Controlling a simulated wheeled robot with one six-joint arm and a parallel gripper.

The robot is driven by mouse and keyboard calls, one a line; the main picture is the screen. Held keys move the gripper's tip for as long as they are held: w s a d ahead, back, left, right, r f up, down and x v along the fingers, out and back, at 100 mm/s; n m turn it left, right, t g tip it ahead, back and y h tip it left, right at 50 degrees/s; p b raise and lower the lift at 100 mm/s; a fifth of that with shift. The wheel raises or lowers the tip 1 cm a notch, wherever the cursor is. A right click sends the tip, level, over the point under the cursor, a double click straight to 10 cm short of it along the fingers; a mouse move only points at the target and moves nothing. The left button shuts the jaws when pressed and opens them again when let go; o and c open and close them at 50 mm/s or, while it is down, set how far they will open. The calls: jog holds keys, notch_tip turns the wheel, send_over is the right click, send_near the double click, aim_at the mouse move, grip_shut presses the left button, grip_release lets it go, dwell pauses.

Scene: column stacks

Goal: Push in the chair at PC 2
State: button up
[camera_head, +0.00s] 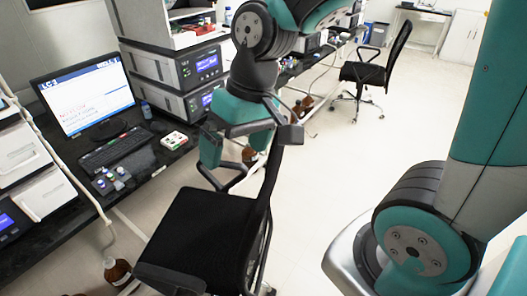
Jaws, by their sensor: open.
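A black office chair (193,237) stands in front of the desk with the computer, its seat facing left and its backrest (262,195) on the right. The seat is outside the desk edge, with floor showing between them. My gripper (250,138) is open at the top of the backrest, and its parts overlap the backrest's upper end in the picture. I cannot tell whether it touches the chair. A second black chair (365,75) stands farther back by the far desk. No PC number label is readable on either place.
The desk (45,232) holds a lit monitor (85,97), a keyboard (115,148), vials and stacked instruments (200,66). Brown bottles (117,271) stand on the floor under the desk's edge. The floor (335,150) right of the near chair is clear.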

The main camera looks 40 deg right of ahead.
jog(key=w+d+f+m+h+p, duration=0.1)
jog(key=w+d+f+m+p, duration=0.15)
jog(key=w+d+m, duration=0.45)
jog(key=m+h+p, duration=0.2)
jog(key=m+p, duration=0.2)
send_over(276, 152)
notch_tip(276, 152, down, 6)
jog(key=shift+m+g, duration=0.3)
notch_tip(276, 152, down, 14)
jog(key=b, duration=1)
jog(key=shift+r, duration=0.1)
